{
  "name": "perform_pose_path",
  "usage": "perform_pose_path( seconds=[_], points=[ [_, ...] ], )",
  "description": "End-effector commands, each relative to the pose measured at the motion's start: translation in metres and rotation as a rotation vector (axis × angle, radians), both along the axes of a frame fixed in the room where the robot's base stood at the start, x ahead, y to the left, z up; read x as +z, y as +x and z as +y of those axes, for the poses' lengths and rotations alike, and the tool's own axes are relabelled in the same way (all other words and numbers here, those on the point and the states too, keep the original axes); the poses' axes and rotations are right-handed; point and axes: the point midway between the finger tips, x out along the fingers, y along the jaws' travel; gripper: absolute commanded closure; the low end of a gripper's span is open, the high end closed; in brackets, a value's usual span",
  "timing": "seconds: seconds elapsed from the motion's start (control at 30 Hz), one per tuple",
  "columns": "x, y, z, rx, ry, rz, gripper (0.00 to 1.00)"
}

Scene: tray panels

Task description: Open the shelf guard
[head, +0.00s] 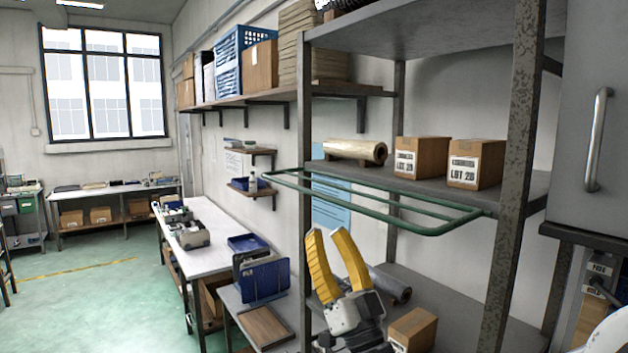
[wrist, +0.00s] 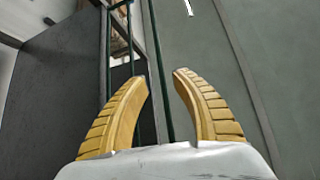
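The shelf guard (head: 432,234) is a green tubular frame. In the head view it juts out from the front of the middle shelf, lying roughly level between the two front posts. My gripper (head: 337,234) has two yellow fingers pointing up, spread apart and empty, just below the guard's outer bar. Whether they touch it cannot be told. In the wrist view, my gripper (wrist: 161,75) is open. A dark green bar of the guard (wrist: 157,70) runs lengthwise through the gap between its fingers, and another bar lies left of it.
The middle shelf (head: 425,187) bears a wrapped roll (head: 355,151) and two cartons (head: 421,156) (head: 475,163). A grey cabinet (head: 590,120) with a handle stands at right. A carton (head: 412,330) sits on the lower shelf. A workbench (head: 205,235) stands at left; the floor beyond is clear.

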Motion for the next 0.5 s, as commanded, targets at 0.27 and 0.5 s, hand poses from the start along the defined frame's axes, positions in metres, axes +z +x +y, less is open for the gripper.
perform_pose_path(
  seconds=[0.27, 0.5],
  points=[
    [0.037, 0.034, 0.016, -0.001, 0.000, 0.001, 0.68],
    [0.063, 0.059, 0.027, -0.002, -0.001, 0.002, 0.68]
  ],
)
